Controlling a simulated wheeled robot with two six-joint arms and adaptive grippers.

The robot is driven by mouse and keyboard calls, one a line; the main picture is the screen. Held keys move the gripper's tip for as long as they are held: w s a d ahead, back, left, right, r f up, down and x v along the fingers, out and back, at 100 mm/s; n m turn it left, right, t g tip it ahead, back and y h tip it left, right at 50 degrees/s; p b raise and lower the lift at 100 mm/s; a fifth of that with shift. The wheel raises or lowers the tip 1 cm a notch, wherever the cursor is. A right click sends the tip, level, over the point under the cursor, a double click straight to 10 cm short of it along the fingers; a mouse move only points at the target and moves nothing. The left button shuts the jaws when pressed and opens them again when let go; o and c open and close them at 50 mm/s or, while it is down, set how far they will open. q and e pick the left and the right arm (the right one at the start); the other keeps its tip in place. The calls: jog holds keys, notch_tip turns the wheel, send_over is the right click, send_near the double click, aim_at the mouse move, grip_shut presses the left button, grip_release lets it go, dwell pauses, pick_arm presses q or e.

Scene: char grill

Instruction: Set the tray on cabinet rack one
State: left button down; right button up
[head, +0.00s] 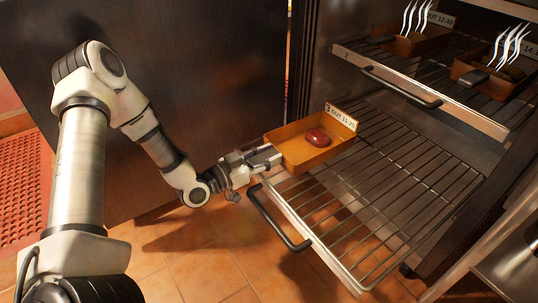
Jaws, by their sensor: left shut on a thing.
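My left gripper (268,158) is shut on the near left edge of an orange-brown tray (290,165). The tray holds one dark red piece of food (318,137) and has a white label (341,116) on its far right side. The tray is level, over the left part of a pulled-out lower wire rack (385,185). I cannot tell whether it touches the rack bars. The rack has a black handle (275,220) on its front edge and is otherwise empty. My right gripper is not in view.
A higher rack (425,88) in the dark cabinet carries two trays (415,40) (492,80) with white steam marks. Its front bar has a black handle (402,88). A dark door panel (200,90) stands behind my left arm. The tiled floor (210,255) is clear.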

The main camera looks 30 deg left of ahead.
pick_arm(q)
jog(key=c, duration=0.7)
grip_release()
jog(key=shift+f, duration=0.1)
jog(key=shift+r, duration=0.2)
jog(key=p+v, duration=0.8)
jog(key=v, duration=0.4)
jog(key=shift+f, duration=0.15)
